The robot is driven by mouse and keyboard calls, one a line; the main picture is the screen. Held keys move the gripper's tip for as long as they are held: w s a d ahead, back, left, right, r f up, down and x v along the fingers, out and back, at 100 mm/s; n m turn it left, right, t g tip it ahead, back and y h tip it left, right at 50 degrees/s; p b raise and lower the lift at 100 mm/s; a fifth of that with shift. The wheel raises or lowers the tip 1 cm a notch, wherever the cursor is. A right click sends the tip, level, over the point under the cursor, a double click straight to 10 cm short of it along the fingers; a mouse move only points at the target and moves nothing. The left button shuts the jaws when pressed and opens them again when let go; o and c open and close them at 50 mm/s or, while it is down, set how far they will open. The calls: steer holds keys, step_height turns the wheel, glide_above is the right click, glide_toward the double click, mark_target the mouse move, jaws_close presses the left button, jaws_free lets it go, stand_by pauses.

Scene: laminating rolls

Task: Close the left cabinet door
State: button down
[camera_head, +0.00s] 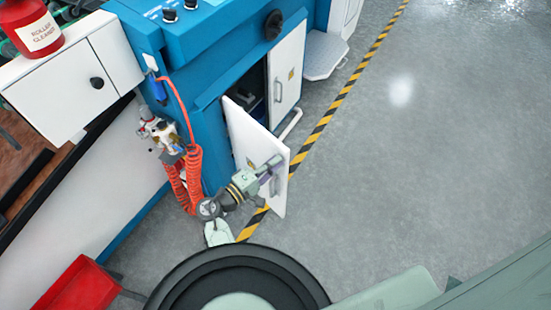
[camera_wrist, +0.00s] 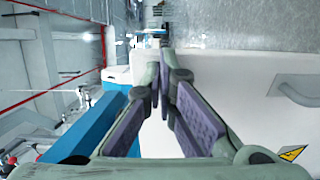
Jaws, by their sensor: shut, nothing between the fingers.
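The left cabinet door (camera_head: 242,132) is a white panel on the blue machine. It stands open, swung out over the floor, with the dark cabinet interior (camera_head: 254,88) showing behind it. Its outer face has a grey handle near the free edge. In the wrist view the door (camera_wrist: 235,120) fills the right side, with its handle (camera_wrist: 300,90) and a yellow warning label. My gripper (camera_head: 272,166) is in front of the outer face, close to the handle. In the wrist view my gripper (camera_wrist: 165,75) has its fingertips together and empty. I cannot tell whether it touches the door.
The right cabinet door (camera_head: 286,70) is closed. A coiled orange hose (camera_head: 187,180) hangs left of my arm. A red bin (camera_head: 80,287) is at lower left. A grey step (camera_head: 325,57) stands behind. The floor right of the yellow-black stripe (camera_head: 327,118) is clear.

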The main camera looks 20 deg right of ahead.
steer(key=shift+w+d, duration=0.15)
steer(key=shift+d, duration=0.15)
